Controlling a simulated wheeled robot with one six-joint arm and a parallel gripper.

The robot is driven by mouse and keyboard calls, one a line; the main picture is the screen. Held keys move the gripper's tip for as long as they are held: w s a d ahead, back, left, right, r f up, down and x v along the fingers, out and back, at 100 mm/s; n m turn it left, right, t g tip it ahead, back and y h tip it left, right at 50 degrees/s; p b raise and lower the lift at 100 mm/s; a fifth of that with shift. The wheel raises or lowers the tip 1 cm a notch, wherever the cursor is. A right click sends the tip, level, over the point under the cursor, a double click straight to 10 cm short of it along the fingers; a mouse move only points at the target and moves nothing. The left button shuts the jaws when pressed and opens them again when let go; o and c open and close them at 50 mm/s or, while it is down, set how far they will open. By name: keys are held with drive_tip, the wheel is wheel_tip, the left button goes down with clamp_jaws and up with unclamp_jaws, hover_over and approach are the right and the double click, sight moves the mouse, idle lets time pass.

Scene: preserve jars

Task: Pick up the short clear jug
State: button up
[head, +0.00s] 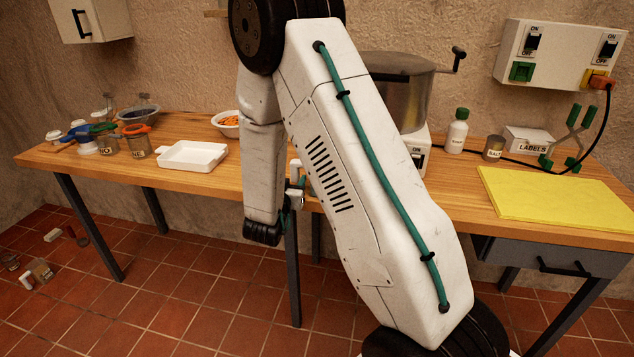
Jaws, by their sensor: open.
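I cannot make out a short clear jug for sure. It may be among the small vessels crowded at the table's left end, or hidden behind my arm. My gripper (296,190) shows only in part at the table's front edge, beside my wrist and left of my large white arm link. It is open, and I see nothing held in it. Its fingertips are mostly covered by my arm.
The wooden table (80,158) carries labelled jars (137,146), a dark bowl (138,114), a white tray (193,156) and an orange-filled bowl (228,124) on the left. A metal pot machine (400,95), white bottle (457,132) and yellow board (555,195) stand right.

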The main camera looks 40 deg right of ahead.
sight(293, 172)
drive_tip(key=x, duration=0.3)
clamp_jaws()
drive_tip(key=shift+a+r, duration=0.1)
drive_tip(key=shift+r, duration=0.75)
drive_tip(key=v, duration=1.8)
drive_tip(key=shift+f, duration=0.45)
